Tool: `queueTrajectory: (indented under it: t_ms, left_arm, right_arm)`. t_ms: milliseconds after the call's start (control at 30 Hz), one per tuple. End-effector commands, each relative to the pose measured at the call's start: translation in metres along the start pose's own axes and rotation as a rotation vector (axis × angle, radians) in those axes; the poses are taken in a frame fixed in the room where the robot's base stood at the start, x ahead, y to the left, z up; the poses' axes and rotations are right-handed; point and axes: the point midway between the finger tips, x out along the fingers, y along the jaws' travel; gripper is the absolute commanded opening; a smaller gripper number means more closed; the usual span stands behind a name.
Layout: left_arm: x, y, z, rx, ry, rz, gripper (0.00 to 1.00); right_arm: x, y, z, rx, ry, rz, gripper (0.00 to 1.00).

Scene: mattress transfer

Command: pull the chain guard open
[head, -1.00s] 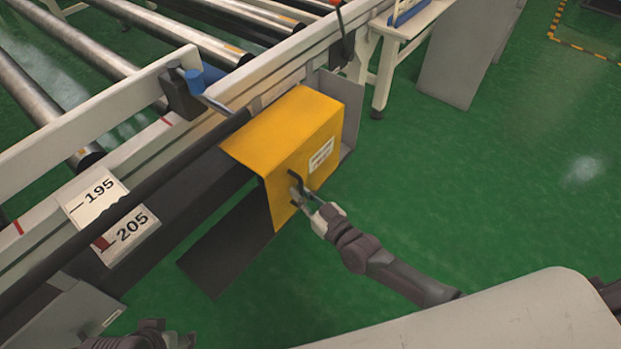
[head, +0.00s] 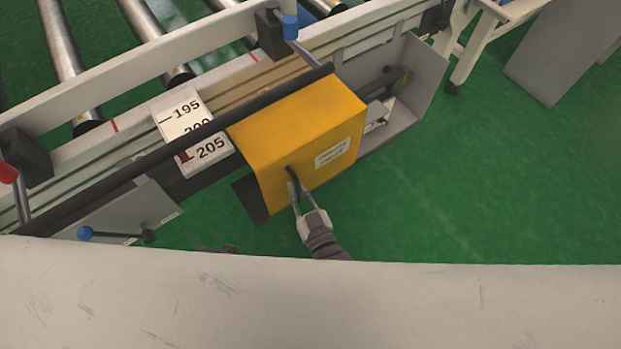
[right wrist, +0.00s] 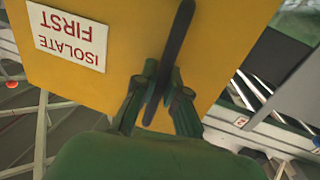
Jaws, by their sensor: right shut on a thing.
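The yellow chain guard (head: 300,118) sits on the side of the conveyor frame in the head view, with a white label on its front. To its right an open grey housing (head: 425,75) shows a dark roller or sprocket inside. The guard carries a dark bar handle (head: 291,173). My right gripper (head: 299,190) is shut on this handle from the front. In the right wrist view the gripper's fingers (right wrist: 164,80) stand on both sides of the handle (right wrist: 176,45), beside the "ISOLATE FIRST" label. My left gripper is not clearly in view.
A dark rail (head: 130,165) runs along the conveyor behind the guard. A scale plate (head: 176,112) marked 195 to 205 lies left of the guard. Green floor (head: 480,180) is clear at right.

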Motion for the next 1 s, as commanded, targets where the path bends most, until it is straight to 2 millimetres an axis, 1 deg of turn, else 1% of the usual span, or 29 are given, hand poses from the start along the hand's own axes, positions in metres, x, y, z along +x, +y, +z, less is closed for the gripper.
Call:
queueTrajectory:
  t_ms: [100, 433, 467, 500, 600, 867, 1000]
  left_arm:
    - [0.0014, 0.0002, 0.0006, 0.0, 0.0, 0.0, 0.51]
    - [0.0017, 0.0001, 0.0005, 0.001, 0.001, 0.0, 0.51]
    - [0.0017, 0.0001, 0.0005, 0.001, 0.0, 0.0, 0.51]
    - [0.0017, 0.0001, 0.0005, 0.001, 0.0, 0.0, 0.51]
    - [0.0016, 0.0001, 0.0005, 0.0, 0.0, 0.0, 0.51]
    - [0.0013, 0.0004, 0.0007, 0.0, 0.0, 0.001, 0.51]
    - [0.0013, 0.0007, 0.001, 0.0, -0.001, 0.001, 0.51]
  right_arm:
    - [-0.0012, -0.0043, 0.0003, 0.0, 0.0, -0.001, 0.0]
    - [-0.0013, -0.0045, 0.0007, -0.001, 0.0, 0.0, 0.0]
    - [-0.0013, -0.0044, 0.0007, -0.001, 0.0, 0.0, 0.16]
    - [-0.0013, -0.0043, 0.0007, -0.001, 0.0, 0.0, 0.22]
    - [-0.0012, -0.0042, 0.0006, 0.0, 0.0, 0.0, 0.37]
    - [-0.0012, -0.004, 0.0004, 0.0, 0.0, 0.0, 0.37]
    - [-0.0095, -0.004, 0.001, 0.0, -0.001, 0.0, 0.37]
